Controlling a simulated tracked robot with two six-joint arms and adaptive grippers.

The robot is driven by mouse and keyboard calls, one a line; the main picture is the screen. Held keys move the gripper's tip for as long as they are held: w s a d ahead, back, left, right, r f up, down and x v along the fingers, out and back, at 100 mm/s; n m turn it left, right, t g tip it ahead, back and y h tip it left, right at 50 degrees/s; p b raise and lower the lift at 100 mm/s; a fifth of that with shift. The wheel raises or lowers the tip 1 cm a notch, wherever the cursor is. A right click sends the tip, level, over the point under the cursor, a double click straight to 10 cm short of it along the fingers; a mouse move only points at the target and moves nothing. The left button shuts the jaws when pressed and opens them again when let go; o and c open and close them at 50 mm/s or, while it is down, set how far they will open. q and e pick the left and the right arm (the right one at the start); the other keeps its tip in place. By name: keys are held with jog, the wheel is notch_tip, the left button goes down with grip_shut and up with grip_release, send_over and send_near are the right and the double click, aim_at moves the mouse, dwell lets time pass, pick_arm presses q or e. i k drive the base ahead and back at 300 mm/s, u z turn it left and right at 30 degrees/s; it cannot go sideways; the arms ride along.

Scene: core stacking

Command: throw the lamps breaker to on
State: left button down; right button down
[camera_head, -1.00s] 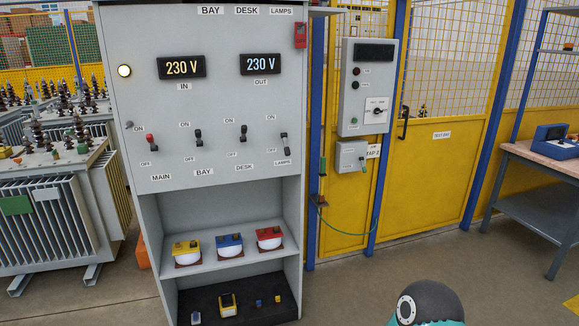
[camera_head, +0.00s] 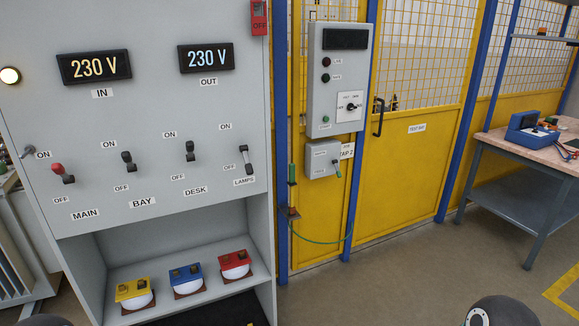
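The lamps breaker (camera_head: 246,160) is at the right end of a row of lever switches on the grey panel (camera_head: 155,120). Its lever appears to hang down toward the OFF label, unlike the others, whose tips point up. The main breaker (camera_head: 62,173) has a red tip; the bay breaker (camera_head: 129,162) and desk breaker (camera_head: 190,152) have black tips. Neither of my grippers shows; only rounded dark parts of my arms appear at the bottom edge, left and right.
A grey control box (camera_head: 338,75) is on the yellow fence to the right. A workbench (camera_head: 525,165) stands far right; floor before the fence is clear.

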aim_at(247, 161)
jog(key=u, duration=0.1)
jog(key=i, duration=1.15)
jog(key=u, duration=0.55)
